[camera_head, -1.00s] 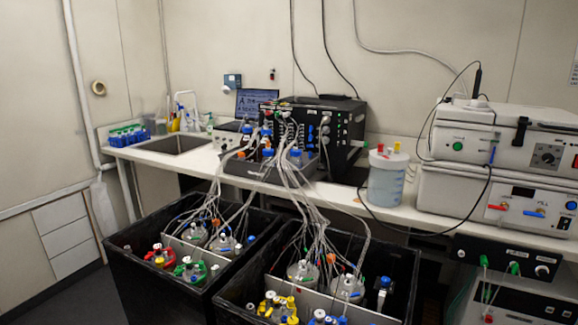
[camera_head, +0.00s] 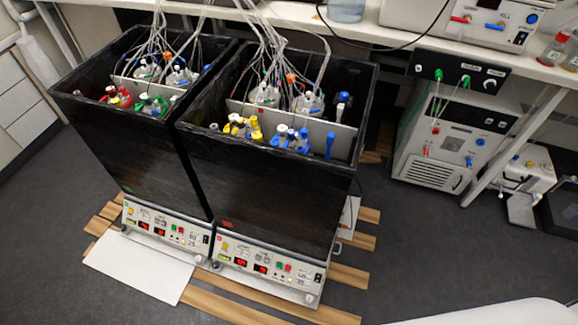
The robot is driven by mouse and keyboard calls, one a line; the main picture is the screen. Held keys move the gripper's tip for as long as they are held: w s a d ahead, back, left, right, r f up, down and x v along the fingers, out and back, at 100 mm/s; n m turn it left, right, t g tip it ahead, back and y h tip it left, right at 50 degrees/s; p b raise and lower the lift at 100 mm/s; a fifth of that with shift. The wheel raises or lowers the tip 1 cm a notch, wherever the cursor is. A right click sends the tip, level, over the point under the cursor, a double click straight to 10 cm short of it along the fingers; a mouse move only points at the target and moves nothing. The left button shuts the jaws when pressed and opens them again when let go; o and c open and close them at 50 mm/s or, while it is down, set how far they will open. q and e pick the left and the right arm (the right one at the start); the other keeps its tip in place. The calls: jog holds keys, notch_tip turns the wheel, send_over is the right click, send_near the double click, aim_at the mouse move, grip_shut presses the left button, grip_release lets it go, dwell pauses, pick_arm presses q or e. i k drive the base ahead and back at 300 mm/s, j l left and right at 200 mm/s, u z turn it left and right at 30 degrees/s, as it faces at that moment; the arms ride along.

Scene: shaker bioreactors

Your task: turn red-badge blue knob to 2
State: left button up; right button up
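Two black shaker boxes stand side by side, each above a pale control panel. The right box (camera_head: 275,190) bears a small red mark (camera_head: 226,224) low on its front. Its control panel (camera_head: 268,264) shows a yellow patch, red displays, and green and red buttons. Small round parts sit at the panel's lower edge; a blue knob and its setting are too small to make out. The left box (camera_head: 135,145) bears a small green mark (camera_head: 127,189) above a similar panel (camera_head: 165,226). Neither of my grippers is in view.
Wooden slats (camera_head: 230,306) lie under the shakers, with a white sheet (camera_head: 140,266) on the floor in front. Tubes run down to bottles with coloured caps in the boxes. A white-fronted device (camera_head: 440,150) stands to the right.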

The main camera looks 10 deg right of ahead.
aim_at(344, 96)
jog(key=k+l+u, duration=0.1)
jog(key=l, duration=0.3)
jog(key=k+l+u, duration=0.1)
jog(key=k+l, duration=0.15)
jog(key=k+l+u, duration=0.15)
jog(key=l, duration=0.3)
jog(key=i+l+u, duration=0.2)
jog(key=l, duration=0.5)
jog(key=l+u, duration=0.25)
jog(key=l, duration=0.4)
jog(key=i+l+u, duration=0.35)
jog(key=i+l, duration=0.5)
jog(key=k+l+u, duration=0.1)
jog(key=l+u, duration=0.15)
jog(key=l, duration=0.2)
jog(key=k+l+u, duration=0.2)
jog(key=l, duration=0.25)
jog(key=k+l+u, duration=0.1)
jog(key=l+u, duration=0.15)
jog(key=l, duration=0.15)
jog(key=k+l+u, duration=0.25)
jog(key=l, duration=0.15)
